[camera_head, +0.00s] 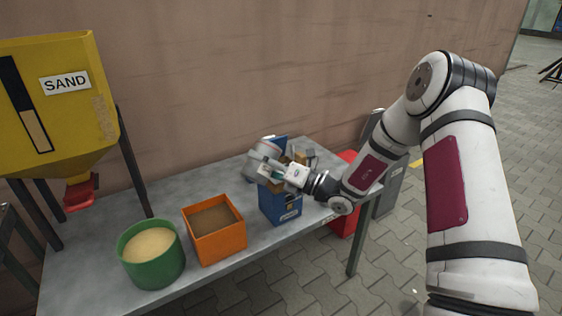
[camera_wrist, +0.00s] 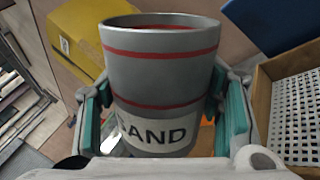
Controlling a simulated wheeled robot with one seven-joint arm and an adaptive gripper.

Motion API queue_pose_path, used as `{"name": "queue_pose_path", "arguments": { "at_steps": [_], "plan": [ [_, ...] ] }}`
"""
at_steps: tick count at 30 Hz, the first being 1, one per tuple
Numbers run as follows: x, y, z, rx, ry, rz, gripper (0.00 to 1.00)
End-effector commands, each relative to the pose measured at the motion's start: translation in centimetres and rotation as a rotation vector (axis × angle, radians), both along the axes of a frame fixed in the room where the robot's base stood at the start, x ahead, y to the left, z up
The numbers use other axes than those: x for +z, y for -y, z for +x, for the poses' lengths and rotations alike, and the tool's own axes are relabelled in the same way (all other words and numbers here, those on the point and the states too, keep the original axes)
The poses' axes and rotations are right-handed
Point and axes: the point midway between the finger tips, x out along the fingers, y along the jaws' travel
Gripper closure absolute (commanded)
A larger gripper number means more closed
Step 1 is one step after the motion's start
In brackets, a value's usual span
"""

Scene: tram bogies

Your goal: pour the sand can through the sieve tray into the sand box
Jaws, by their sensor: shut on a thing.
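My gripper (camera_head: 272,174) is shut on the sand can, a grey can with red bands and a SAND label (camera_wrist: 160,75). In the wrist view the teal finger pads (camera_wrist: 165,108) press on both sides of the can. In the head view the can (camera_head: 264,149) is held above the table at the blue sand box (camera_head: 282,208), partly hidden by my gripper. Its contents are not clear. The sieve tray, a wooden frame with a perforated metal sheet (camera_wrist: 297,112), is to the right of the can in the wrist view.
An orange box of brown material (camera_head: 222,251) and a green tub of pale sand (camera_head: 150,276) stand on the grey table (camera_head: 88,275). A yellow SAND hopper (camera_head: 75,120) stands at the left. A red bin (camera_head: 344,222) is beyond the table's right end. The wall is close behind.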

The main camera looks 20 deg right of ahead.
Motion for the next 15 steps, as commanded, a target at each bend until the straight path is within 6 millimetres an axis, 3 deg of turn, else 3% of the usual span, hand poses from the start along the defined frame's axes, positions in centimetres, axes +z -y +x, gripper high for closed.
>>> {"name": "queue_pose_path", "arguments": {
  "at_steps": [15],
  "plan": [
    [-0.1, -0.02, 0.0, 0.001, -0.02, 0.024, 0.71]
  ]
}}
